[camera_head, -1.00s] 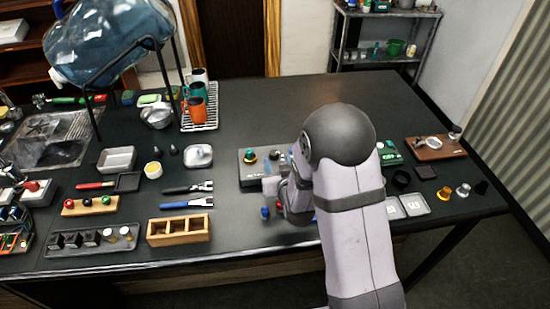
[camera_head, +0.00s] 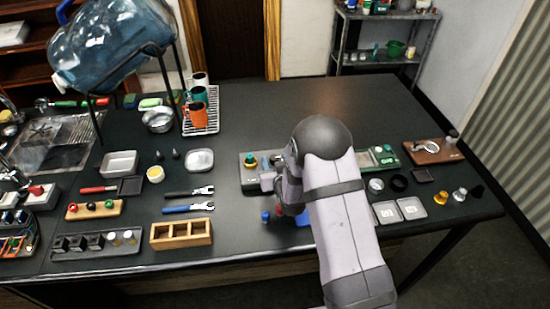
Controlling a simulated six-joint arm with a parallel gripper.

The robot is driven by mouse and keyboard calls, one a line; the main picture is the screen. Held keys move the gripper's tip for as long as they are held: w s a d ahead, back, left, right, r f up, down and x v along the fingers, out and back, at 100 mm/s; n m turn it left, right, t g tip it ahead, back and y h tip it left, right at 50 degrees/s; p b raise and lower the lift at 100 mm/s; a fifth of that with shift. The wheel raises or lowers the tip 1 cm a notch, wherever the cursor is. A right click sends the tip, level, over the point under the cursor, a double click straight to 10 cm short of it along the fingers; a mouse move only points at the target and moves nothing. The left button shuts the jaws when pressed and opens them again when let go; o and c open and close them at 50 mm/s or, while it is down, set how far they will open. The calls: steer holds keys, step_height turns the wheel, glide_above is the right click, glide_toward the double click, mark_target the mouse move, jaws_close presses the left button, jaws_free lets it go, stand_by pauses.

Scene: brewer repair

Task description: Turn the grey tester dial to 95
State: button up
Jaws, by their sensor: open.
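The tester is a long grey panel (camera_head: 246,184), partly covered by my arm. A brass-and-green knob (camera_head: 250,160) sits at its left end. Small grey parts (camera_head: 277,158) show to the right of that knob, against my wrist. I cannot tell which of them is the grey dial, and no scale or number is readable. My gripper (camera_head: 267,180) is open over the panel's front left part, close to these parts. Its fingertips are small and partly hidden, and I cannot tell whether they touch anything. Nothing shows held in it.
Wrenches (camera_head: 188,209) and a wooden box (camera_head: 155,238) lie left.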

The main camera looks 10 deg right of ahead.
steer(key=shift+w+f, duration=0.1)
steer(key=shift+w, duration=0.25)
steer(key=c, duration=1)
steer(key=shift+c, duration=0.2)
steer(key=shift+a, duration=0.1)
steer(key=shift+a+m+h+b, duration=0.1)
steer(key=shift+m+h+b, duration=0.6)
steer(key=shift+h, duration=0.1)
steer(key=shift+w+a+m+g+h, duration=0.1)
steer(key=shift+m+g+h, duration=0.05)
steer(key=shift+m+h, duration=0.65)
steer(key=shift+a+m+g+h, duration=0.1)
steer(key=shift+m+g+h, duration=0.05)
steer(key=shift+m+h, duration=0.65)
